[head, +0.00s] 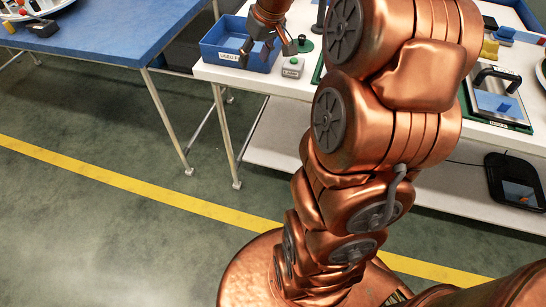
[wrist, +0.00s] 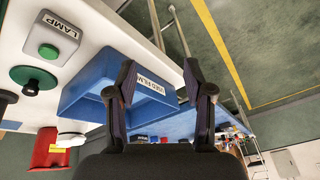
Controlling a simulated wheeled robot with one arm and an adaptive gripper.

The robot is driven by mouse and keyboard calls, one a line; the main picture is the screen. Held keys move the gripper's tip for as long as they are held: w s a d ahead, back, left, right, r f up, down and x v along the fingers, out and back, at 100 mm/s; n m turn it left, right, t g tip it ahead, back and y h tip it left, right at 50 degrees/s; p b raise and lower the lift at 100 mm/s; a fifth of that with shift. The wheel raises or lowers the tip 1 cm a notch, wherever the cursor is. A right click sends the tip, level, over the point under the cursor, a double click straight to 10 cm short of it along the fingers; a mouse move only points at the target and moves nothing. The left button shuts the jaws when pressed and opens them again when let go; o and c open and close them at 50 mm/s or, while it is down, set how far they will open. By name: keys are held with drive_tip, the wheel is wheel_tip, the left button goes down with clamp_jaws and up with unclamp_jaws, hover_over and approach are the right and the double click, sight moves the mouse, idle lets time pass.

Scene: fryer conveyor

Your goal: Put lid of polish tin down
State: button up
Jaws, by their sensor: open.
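My gripper (head: 267,50) is open over the blue bin, near its right side in the head view. In the wrist view its two dark fingers (wrist: 160,82) stand apart with nothing seen between them. A round dark-green piece (head: 304,44) lies on the white table to the right of the bin. It also shows in the wrist view as a green disc with a dark knob (wrist: 33,80). I cannot tell whether it is the polish tin or its lid. No other thing that I can make out as the tin or lid shows.
The blue bin (head: 213,47) is labelled "USED FILM". A small grey box with a green button (head: 293,68), labelled "LAMP" in the wrist view (wrist: 53,38), sits at the table's front edge. A red container (wrist: 48,152) stands behind. A blue table (head: 105,28) is at left.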

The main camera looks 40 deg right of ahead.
drive_tip(key=s+a+f+g, duration=0.2)
drive_tip(key=s+a, duration=0.4)
drive_tip(key=a, duration=0.3)
drive_tip(key=s+a+f+g, duration=0.1)
drive_tip(key=s+a, duration=0.2)
drive_tip(key=s, duration=0.5)
drive_tip(key=s+a+f+g+h, duration=0.1)
drive_tip(key=s+a+f+g, duration=0.1)
drive_tip(key=s, duration=0.6)
drive_tip(key=s+a+f+g, duration=0.1)
drive_tip(key=s+a, duration=0.3)
drive_tip(key=s, duration=0.4)
drive_tip(key=shift+f, duration=0.55)
drive_tip(key=shift+a, duration=0.1)
drive_tip(key=s+p+v, duration=0.3)
drive_tip(key=p+v, duration=1)
drive_tip(key=v, duration=0.1)
drive_tip(key=shift+w+a+r+t, duration=0.25)
drive_tip(key=shift+w+r+t, duration=0.05)
drive_tip(key=shift+w+r, duration=0.15)
drive_tip(key=shift+f, duration=0.1)
drive_tip(key=shift+c, duration=0.4)
